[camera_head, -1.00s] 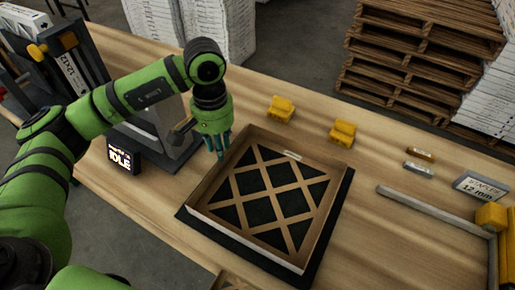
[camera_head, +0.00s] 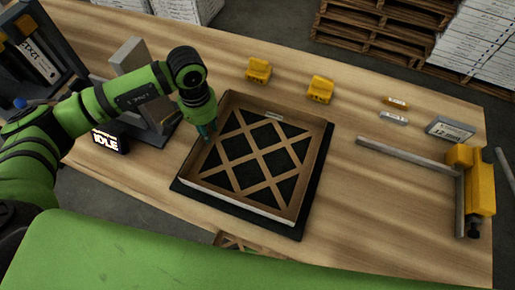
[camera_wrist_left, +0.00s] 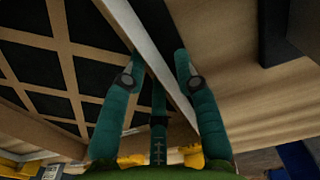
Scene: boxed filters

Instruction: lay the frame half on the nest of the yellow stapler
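The frame half (camera_head: 282,208), a shallow brown cardboard frame with a crossed lattice, lies on a black mat (camera_head: 318,190) mid-table. My left gripper (camera_head: 205,136) points down at its left wall. In the left wrist view the gripper (camera_wrist_left: 160,58) is open, with the pale wall edge (camera_wrist_left: 150,50) running between its fingers and a gap to the right finger. The yellow stapler (camera_head: 481,185) stands at the table's right end, beside a grey L-shaped rail (camera_head: 405,155) that borders a bare wood area. My right gripper is not in view.
Two yellow blocks (camera_head: 258,70) (camera_head: 320,89) stand behind the mat. Two small staple-like bars (camera_head: 396,102) (camera_head: 393,118) and a labelled sign (camera_head: 450,129) lie at the back right. An IDLE display (camera_head: 108,141) and a grey machine stand at left. Another lattice piece (camera_head: 235,241) shows at the front edge.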

